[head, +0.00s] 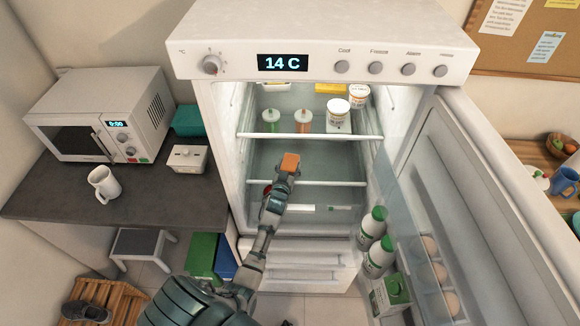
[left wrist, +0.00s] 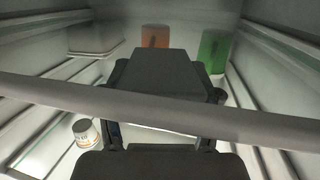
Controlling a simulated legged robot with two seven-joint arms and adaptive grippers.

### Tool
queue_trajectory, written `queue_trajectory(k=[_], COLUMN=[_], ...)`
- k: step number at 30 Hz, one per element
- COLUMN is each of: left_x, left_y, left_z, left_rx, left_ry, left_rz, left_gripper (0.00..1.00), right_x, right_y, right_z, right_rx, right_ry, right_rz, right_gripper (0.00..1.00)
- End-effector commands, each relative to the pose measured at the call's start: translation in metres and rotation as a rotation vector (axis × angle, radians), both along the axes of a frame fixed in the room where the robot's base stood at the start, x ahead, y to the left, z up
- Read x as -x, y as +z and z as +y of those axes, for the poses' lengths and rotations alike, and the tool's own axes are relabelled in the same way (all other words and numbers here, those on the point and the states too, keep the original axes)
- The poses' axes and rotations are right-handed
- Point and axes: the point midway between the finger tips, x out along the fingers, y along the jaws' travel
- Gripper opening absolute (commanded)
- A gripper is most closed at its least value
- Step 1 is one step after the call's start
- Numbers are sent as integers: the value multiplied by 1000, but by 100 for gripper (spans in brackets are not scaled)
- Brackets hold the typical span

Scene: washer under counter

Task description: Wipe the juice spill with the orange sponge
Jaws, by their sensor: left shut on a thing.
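The orange sponge (head: 290,161) shows at the tip of my left gripper (head: 283,174), inside the open fridge. My left gripper is shut on the sponge and holds it in the gap between two shelf front edges. I cannot make out a juice spill in either view. A small red thing shows beside the left wrist, partly hidden. My right gripper is not in view.
An upper shelf edge (head: 310,136) and a lower one (head: 325,183) bound the space. Green (head: 270,121) and orange (head: 303,122) containers and white tubs (head: 337,112) stand above. The open door (head: 470,200) with bottles (head: 373,225) is at right.

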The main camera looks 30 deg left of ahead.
Motion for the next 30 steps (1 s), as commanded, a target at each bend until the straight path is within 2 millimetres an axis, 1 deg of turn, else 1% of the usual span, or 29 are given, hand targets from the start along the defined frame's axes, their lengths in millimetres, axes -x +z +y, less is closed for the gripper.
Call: queue_trajectory(k=[8,19,30], left_x=[-7,-8,-16], left_y=[-2,-1,-1], left_z=[-13,-15,-28], left_rx=[3,3,2], left_ry=[-1,-2,-1], left_rz=[4,4,3], left_gripper=[36,36,36], right_x=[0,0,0], right_y=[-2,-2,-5], right_z=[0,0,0], right_rx=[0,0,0], right_ry=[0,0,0], right_rz=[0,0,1], right_gripper=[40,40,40])
